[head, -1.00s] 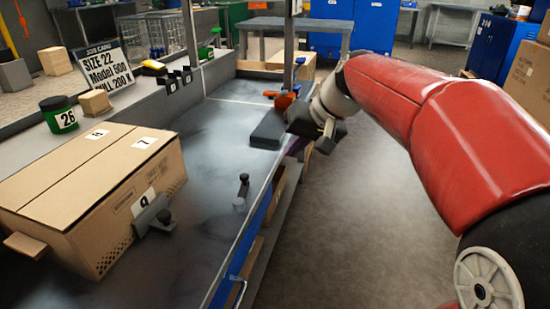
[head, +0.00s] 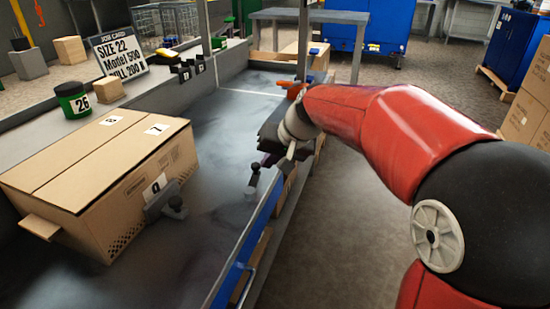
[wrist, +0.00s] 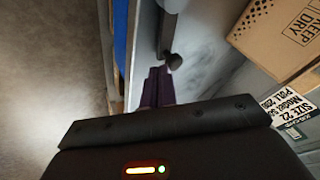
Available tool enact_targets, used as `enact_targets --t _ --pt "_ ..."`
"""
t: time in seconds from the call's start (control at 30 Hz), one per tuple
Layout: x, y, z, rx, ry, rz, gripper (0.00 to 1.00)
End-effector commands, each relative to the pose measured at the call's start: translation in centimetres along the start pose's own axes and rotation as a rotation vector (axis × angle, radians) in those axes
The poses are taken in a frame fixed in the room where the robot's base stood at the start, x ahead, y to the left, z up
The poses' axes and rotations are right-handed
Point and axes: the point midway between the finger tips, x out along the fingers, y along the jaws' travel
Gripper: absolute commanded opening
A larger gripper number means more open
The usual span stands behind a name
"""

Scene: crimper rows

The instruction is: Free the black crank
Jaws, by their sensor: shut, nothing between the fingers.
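A small dark crank with a round knob (head: 252,180) stands near the front edge of the bench. The knob also shows in the wrist view (wrist: 174,61), with a grey bar (wrist: 166,32) beyond it. I cannot tell for sure which is the named crank. My gripper (head: 265,163) is low over the bench edge, just behind the first crank. Its purple fingers (wrist: 156,80) are shut and empty, pointing at the knob; whether they touch it is unclear.
The carton (head: 85,165) fills the near left of the bench. A green jar marked 26 (head: 73,100), a job card (head: 118,55) and small dark blocks (head: 187,70) stand on the ledge behind. An orange-red object (head: 294,89) is beyond my wrist. The bench middle (head: 215,150) is clear.

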Motion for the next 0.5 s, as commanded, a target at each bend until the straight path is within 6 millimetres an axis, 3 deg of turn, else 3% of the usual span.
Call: enact_targets --t 0.5 --pt "0.22 -0.25 -0.22 -0.046 -0.022 -0.022 0.00"
